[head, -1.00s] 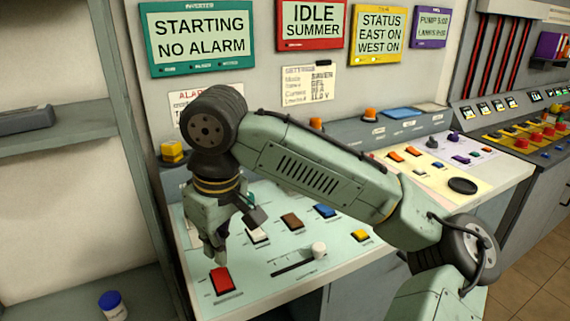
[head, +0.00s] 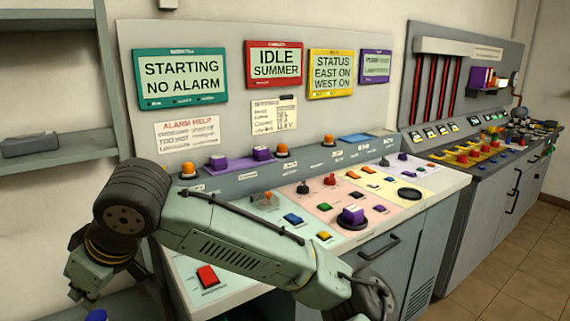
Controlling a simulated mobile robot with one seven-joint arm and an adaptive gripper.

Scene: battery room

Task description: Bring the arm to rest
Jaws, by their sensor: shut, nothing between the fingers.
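My arm reaches across the lower left of the head view, bent at a dark ribbed joint. My gripper (head: 77,292) hangs at its end, at the left, clear of the console (head: 250,288) and out in front of the shelf unit. It is shut and empty, seen small and from the side. The red button (head: 207,276) on the console's left panel is to the right of the gripper, apart from it. My forearm hides part of the left panel.
Screens above read STARTING NO ALARM (head: 181,77) and IDLE SUMMER (head: 273,65). A blue lid (head: 97,316) shows below my gripper. Floor (head: 530,255) is clear at right.

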